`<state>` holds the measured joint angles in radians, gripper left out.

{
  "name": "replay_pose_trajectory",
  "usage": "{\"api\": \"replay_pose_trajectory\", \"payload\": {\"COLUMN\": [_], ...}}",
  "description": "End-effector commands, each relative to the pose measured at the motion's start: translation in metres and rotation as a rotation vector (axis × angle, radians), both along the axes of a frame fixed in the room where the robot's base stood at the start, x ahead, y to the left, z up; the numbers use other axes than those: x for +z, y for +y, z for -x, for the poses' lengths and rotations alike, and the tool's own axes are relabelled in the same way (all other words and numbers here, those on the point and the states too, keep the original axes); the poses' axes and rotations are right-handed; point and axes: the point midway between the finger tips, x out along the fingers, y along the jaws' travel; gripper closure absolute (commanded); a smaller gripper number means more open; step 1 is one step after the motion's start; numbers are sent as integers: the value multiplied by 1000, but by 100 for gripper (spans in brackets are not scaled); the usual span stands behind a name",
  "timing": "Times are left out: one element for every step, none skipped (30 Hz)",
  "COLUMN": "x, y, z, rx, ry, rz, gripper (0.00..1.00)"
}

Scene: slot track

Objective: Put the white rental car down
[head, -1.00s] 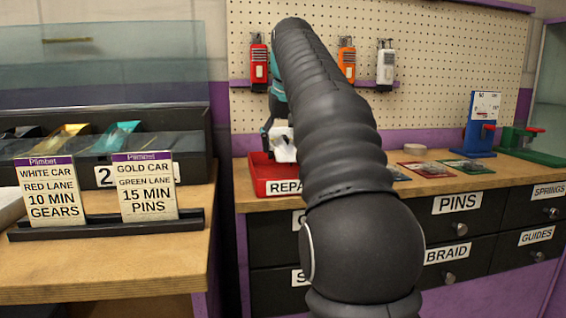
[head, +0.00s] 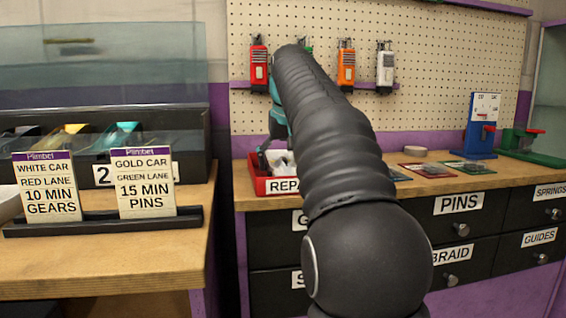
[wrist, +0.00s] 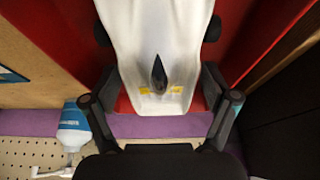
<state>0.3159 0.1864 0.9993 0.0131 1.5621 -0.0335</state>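The white rental car (wrist: 158,40) is between the two fingers of my gripper (wrist: 160,82) in the wrist view. It has a dark pointed mark and a yellow patch at its near end, and dark wheels at the sides. Both fingertips lie against its sides. The red tray (wrist: 62,30) shows around and beneath the car. In the head view, my gripper (head: 277,140) is low over the red tray labelled REPA… (head: 262,184). Only a little of the car shows there, at tray height. My arm hides the tray's right part. I cannot tell whether the car touches the tray floor.
A pegboard (head: 440,50) with several hand controllers rises behind the bench. Flat packets (head: 428,170) and a tape roll (head: 414,154) lie right of my arm. At left, a counter (head: 110,265) bears two booking cards (head: 143,183) and a dark car rack (head: 190,130).

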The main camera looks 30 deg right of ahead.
Motion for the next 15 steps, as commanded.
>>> {"api": "replay_pose_trajectory", "payload": {"x": [0, 0, 0, 0, 0, 0, 0, 0, 0, 1, 3, 5, 7, 11, 16], "y": [0, 0, 0, 0, 0, 0, 0, 0, 0, 0, 0, 0, 0, 1, 1], "z": [0, 0, 0, 0, 0, 0, 0, 0, 0, 0, 0, 0, 1, 2, 4], "rx": [0, 0, 0, 0, 0, 0, 0, 0, 0, 0, 0, 0, 0, 0, 0], "ry": [0, 0, 0, 0, 0, 0, 0, 0, 0, 0, 0, -1, -1, -1, -2], "rz": [0, 0, 0, 0, 0, 0, 0, 0, 0, 0, 0, 0, 0, 0, 1], "gripper": [5, 5, 5, 5, 5, 5, 5, 5, 5, 5, 5, 5, 5, 5, 5]}}
